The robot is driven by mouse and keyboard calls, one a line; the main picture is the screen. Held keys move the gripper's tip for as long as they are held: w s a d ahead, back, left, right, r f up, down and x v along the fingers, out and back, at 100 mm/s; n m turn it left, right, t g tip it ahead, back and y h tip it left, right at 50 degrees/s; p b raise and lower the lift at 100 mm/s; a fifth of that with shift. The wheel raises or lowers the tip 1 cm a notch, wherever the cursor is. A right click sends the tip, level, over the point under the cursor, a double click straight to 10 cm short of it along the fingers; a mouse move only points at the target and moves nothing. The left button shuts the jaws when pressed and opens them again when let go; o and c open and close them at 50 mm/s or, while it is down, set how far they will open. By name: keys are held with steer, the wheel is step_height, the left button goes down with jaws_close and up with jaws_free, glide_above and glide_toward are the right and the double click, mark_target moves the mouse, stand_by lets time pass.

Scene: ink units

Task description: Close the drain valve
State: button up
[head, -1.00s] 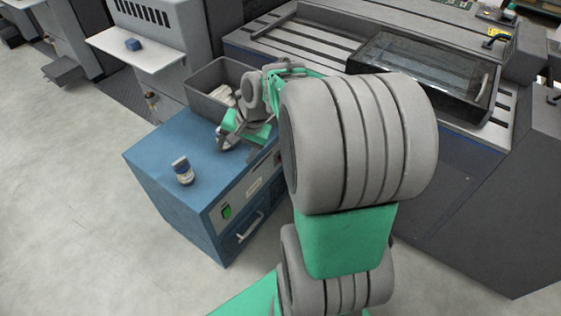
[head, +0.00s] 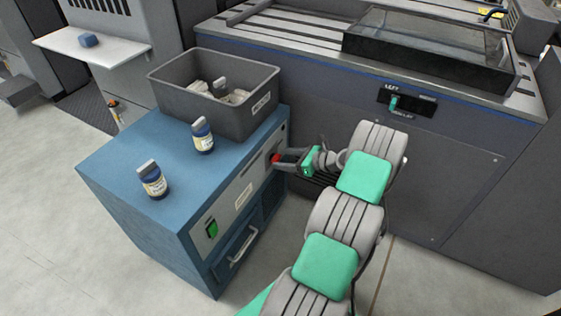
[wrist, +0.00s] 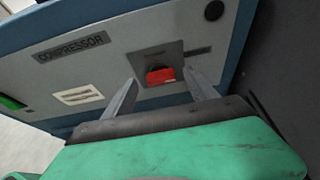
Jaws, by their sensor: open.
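A red valve handle (wrist: 160,76) sits in a dark recessed plate on the grey front panel of a blue cabinet marked COMPRESSOR (wrist: 70,48). In the head view the red handle (head: 275,158) shows at the upper right of the panel. My gripper (head: 282,158) is open in front of it. In the wrist view my gripper (wrist: 161,82) has one finger on each side of the handle, with gaps between fingers and handle. I cannot tell how deep the fingertips reach, or whether they touch the panel.
Two labelled bottles (head: 203,136) (head: 153,182) stand on the cabinet top beside a grey bin (head: 232,112) with several pale items. A green switch (head: 211,228) and a drawer handle (head: 243,246) are lower on the front. A large dark machine (head: 440,165) stands close at right.

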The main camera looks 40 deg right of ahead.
steer(key=shift+x, duration=0.95)
steer(key=c, duration=1.4)
